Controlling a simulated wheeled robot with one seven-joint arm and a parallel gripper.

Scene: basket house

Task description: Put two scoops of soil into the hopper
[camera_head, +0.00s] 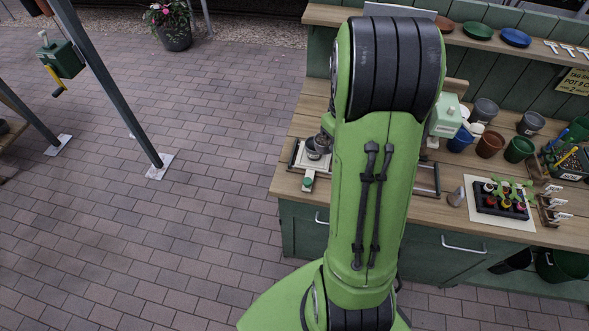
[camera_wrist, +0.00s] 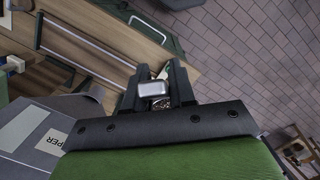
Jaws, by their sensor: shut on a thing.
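My gripper (camera_wrist: 158,70) shows in the wrist view, its dark fingers shut on a silver metal piece, apparently the scoop's handle (camera_wrist: 154,89). A small dark speckled patch shows just below the metal piece; I cannot tell whether it is soil. The rest of the scoop is hidden. A grey box with a white label ending in "PER", apparently the hopper (camera_wrist: 28,150), is at the lower left of the wrist view, beside the gripper. In the head view my green arm hides my gripper and the middle of the bench. I cannot see inside the hopper.
The wooden bench (camera_head: 420,205) carries a metal cup (camera_head: 317,147) on a framed stand, a pale green device (camera_head: 446,117), several pots and a seedling tray (camera_head: 499,199). A shelf (camera_head: 461,34) runs above. The paved floor (camera_head: 190,200) at left is clear around a grey post.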

